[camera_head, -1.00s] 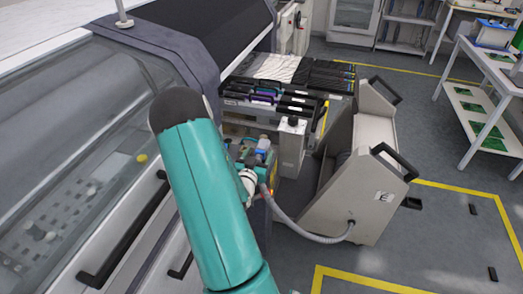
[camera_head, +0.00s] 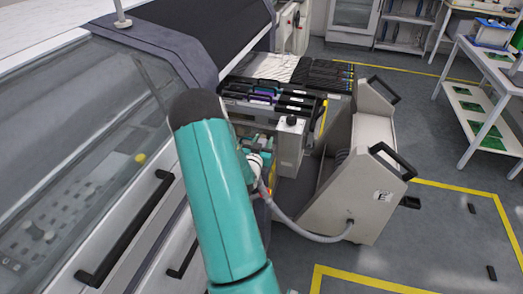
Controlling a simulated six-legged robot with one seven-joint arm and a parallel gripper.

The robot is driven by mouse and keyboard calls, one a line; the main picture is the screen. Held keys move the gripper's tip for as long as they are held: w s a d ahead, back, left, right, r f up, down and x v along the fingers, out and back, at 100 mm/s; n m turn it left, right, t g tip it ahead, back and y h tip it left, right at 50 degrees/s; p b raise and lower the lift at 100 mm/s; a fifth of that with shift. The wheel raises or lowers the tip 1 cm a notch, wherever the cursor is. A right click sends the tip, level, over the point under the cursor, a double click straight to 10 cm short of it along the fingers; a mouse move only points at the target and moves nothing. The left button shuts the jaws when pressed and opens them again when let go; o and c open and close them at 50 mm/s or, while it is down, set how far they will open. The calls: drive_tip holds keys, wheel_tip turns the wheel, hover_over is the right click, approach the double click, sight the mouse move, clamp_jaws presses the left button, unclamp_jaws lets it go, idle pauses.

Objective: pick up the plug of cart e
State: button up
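The cart marked E (camera_head: 368,213) stands at the middle right, a grey trolley with black handles. A grey cable (camera_head: 305,232) runs from its lower side leftward to a white plug (camera_head: 266,170) beside the machine. The plug is partly hidden behind my teal arm. My gripper is behind the arm; its fingers cannot be made out, so I cannot tell whether it touches the plug.
The large machine (camera_head: 85,130) with a clear cover and black handles fills the left. A white table (camera_head: 490,60) stands at the right.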

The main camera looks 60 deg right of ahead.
clamp_jaws()
drive_tip(key=shift+r, duration=0.15)
drive_tip(key=shift+r, duration=0.25)
drive_tip(key=r, duration=0.3)
drive_tip(key=shift+s+a+r, duration=0.1)
drive_tip(key=shift+a, duration=0.1)
drive_tip(key=a+r, duration=0.1)
drive_tip(key=s+a+r, duration=0.1)
drive_tip(key=r, duration=0.1)
drive_tip(key=s+a+r, duration=0.1)
drive_tip(key=shift+s+a+r, duration=0.1)
drive_tip(key=shift+s+r, duration=0.05)
drive_tip(key=shift+r, duration=0.15)
drive_tip(key=s+a+r, duration=0.5)
drive_tip(key=a+r, duration=0.2)
drive_tip(key=shift+s+a+r, duration=0.25)
drive_tip(key=shift+s+a, duration=0.1)
